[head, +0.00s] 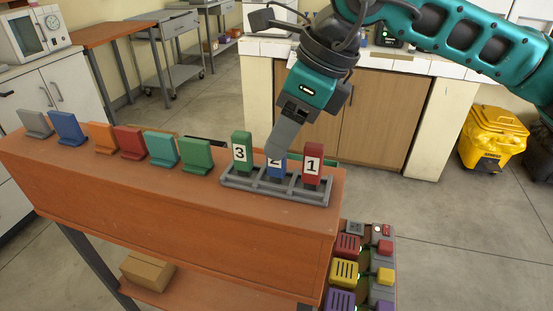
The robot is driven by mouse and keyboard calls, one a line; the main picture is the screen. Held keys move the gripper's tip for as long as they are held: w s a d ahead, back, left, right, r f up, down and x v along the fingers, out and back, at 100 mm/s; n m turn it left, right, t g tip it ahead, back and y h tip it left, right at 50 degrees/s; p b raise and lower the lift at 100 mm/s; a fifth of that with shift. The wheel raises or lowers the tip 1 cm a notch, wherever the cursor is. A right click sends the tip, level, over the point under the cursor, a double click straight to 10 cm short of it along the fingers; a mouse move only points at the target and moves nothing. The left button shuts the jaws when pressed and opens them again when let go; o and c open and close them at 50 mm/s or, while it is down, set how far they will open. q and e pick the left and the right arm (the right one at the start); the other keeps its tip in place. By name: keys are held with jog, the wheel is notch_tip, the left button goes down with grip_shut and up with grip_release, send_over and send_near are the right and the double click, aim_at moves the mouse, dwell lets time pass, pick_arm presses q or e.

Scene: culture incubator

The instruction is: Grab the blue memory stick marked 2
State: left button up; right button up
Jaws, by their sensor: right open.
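The blue memory stick marked 2 (277,171) stands upright in the middle slot of a grey rack (262,191) on the orange-brown shelf top. The green stick marked 3 (241,151) is on its left and the red stick marked 1 (312,164) on its right. My right gripper (279,150) points down from above at the blue stick, its jaws open. Its fingers overlap the blue stick's upper part and hide the top of the number. I cannot tell whether they touch it or how they straddle it. My left gripper is out of view.
Several coloured holders, such as a green one (195,154), line the shelf top (100,178) to the left. A coloured module panel (361,270) lies lower right. A cardboard box (147,270) sits on the lower shelf. Neighbouring sticks stand close to the blue one.

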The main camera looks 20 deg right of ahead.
aim_at(268, 165)
jog(key=x, duration=0.5)
jog(key=shift+s+f, duration=0.1)
jog(key=shift+f, duration=0.05)
jog(key=shift+c, duration=0.2)
grip_shut()
